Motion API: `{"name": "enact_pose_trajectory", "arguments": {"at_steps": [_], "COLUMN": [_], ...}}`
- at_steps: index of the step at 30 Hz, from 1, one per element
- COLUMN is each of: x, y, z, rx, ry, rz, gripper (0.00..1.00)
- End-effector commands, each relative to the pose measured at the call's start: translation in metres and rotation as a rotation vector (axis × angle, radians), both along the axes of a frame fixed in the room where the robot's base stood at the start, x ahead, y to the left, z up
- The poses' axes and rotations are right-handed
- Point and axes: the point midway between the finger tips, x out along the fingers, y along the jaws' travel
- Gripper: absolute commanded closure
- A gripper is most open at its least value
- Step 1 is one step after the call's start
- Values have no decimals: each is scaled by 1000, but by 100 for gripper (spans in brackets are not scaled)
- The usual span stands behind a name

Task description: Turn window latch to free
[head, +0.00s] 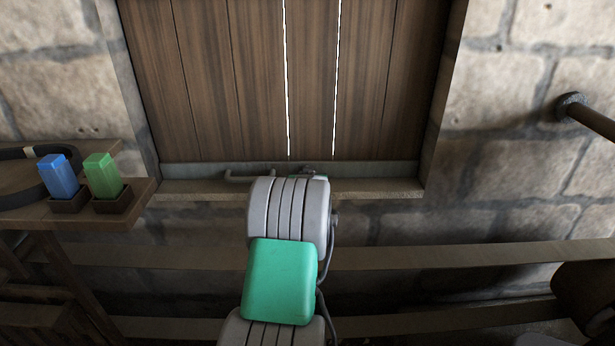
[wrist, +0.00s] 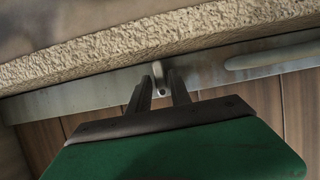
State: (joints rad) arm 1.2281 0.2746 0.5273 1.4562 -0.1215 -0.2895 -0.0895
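The window has a brown plank shutter (head: 260,80) with a grey metal strip (head: 200,169) along its bottom. A small pale metal piece (wrist: 157,77), apparently the latch, stands out from that strip (wrist: 80,97) in the wrist view. My gripper (wrist: 161,80) has its two dark fingers apart, one on either side of this piece. A gap shows at the right finger; I cannot tell whether the left finger touches. In the head view my arm hides the gripper and most of the latch area.
A grey bar handle (head: 250,175) is fixed left of my arm; it also shows in the wrist view (wrist: 270,55). A stone sill (head: 390,188) runs below. A bench (head: 140,192) at left holds blue (head: 58,176) and green (head: 103,175) blocks.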

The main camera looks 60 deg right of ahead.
Motion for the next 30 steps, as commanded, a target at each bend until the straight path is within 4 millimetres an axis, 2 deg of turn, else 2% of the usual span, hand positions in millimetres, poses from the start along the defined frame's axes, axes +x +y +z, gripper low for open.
{"name": "enact_pose_trajectory", "arguments": {"at_steps": [12,17,26,29,30], "x": [-30,-33,-32,-18,-4], "y": [56,62,62,74,85], "z": [27,29,29,34,37], "rx": [-1,0,0,13,27], "ry": [0,0,0,7,16], "rz": [-2,-1,0,27,54], "gripper": [75,75,75,75,75]}}
